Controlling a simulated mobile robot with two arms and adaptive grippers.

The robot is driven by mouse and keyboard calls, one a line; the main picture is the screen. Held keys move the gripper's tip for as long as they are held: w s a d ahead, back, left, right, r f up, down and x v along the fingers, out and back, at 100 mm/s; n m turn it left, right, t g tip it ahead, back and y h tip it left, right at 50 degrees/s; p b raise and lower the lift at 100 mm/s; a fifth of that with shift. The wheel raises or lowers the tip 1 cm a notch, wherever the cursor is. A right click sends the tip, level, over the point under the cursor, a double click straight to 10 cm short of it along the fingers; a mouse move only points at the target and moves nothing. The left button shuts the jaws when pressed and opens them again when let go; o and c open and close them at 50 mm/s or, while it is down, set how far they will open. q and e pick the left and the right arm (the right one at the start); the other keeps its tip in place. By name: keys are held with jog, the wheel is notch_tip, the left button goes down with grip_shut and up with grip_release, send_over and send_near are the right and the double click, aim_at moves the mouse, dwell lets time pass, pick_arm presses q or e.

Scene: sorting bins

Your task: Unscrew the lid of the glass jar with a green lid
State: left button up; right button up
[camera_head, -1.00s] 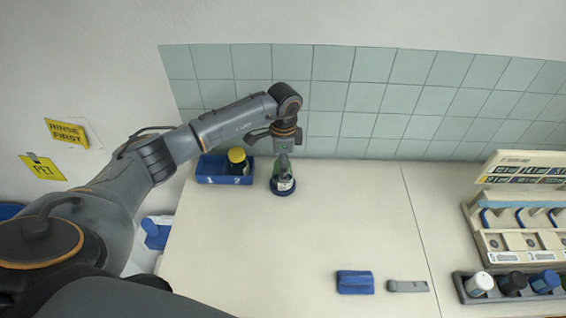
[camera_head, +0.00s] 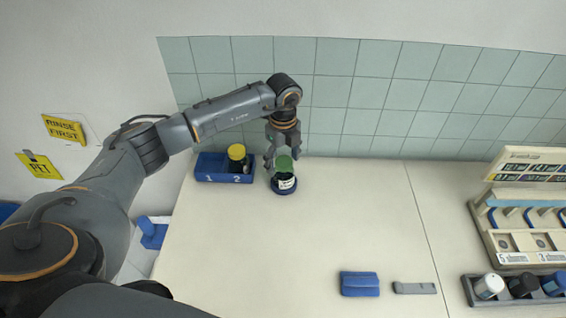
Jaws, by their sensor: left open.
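The glass jar (camera_head: 285,183) stands upright in a round dark blue holder (camera_head: 284,190) near the back of the counter, with a white label on its side. Its green lid (camera_head: 284,163) sits on top of the jar. My left gripper (camera_head: 281,157) points down over the jar and is open, with its fingers apart close to the green lid. I cannot tell whether the fingers touch the lid. My right gripper does not show.
A blue tray (camera_head: 211,178) marked 1 and 2, holding a yellow-lidded jar (camera_head: 237,154), stands just left. A blue block (camera_head: 359,284) and a grey bar (camera_head: 414,288) lie at the front. A rack (camera_head: 520,230) stands at the right. The middle counter is clear.

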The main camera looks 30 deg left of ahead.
pick_arm(q)
jog(key=m+b, duration=0.1)
jog(key=m, duration=0.3)
jog(key=shift+w+a+f+m+b, duration=0.1)
jog(key=shift+f+m+b, duration=0.05)
jog(key=shift+m+b, duration=0.7)
jog(key=m+b, duration=0.1)
jog(key=m, duration=0.2)
jog(key=shift+m, duration=1.05)
jog(key=m+b, duration=0.2)
jog(key=m, duration=0.1)
jog(key=m+b, duration=0.1)
jog(key=m, duration=0.2)
jog(key=shift+w, duration=0.1)
jog(key=shift+m, duration=0.4)
